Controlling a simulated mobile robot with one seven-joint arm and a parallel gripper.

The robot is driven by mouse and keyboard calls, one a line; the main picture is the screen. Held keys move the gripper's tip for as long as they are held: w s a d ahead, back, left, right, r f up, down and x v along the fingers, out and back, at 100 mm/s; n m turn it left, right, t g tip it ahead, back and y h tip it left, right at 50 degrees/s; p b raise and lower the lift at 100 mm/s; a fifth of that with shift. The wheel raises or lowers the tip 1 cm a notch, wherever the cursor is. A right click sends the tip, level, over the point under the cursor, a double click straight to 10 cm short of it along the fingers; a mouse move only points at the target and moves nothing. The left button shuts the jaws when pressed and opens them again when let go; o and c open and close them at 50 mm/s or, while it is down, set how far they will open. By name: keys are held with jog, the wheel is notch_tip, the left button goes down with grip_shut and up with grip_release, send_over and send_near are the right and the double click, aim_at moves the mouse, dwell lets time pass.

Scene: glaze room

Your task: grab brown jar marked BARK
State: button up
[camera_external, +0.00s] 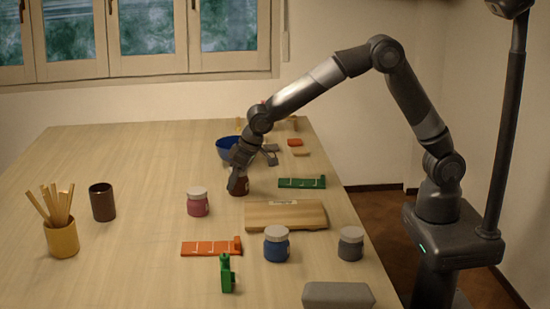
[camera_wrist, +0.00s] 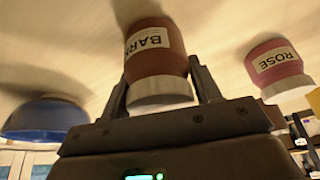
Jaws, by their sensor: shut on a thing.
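The brown jar labelled BARK (camera_wrist: 150,55) sits between the two fingers of my gripper (camera_wrist: 161,88) in the wrist view, its pale lid towards the palm. The fingers are shut on its sides. In the external view my gripper (camera_external: 238,183) points down over the table, and only a small brown part of the jar (camera_external: 239,190) shows below the fingers. It is at or very near the tabletop; I cannot tell whether it touches.
A pink ROSE jar (camera_external: 197,204) stands nearby, also in the wrist view (camera_wrist: 274,69). A blue bowl (camera_external: 225,146) is behind. A green strip (camera_external: 302,183), wooden board (camera_external: 285,216), blue jar (camera_external: 277,246) and grey jar (camera_external: 350,245) lie to the right and front.

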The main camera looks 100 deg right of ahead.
jog(key=c, duration=0.5)
jog(key=shift+r, duration=0.15)
jog(key=shift+c, duration=0.2)
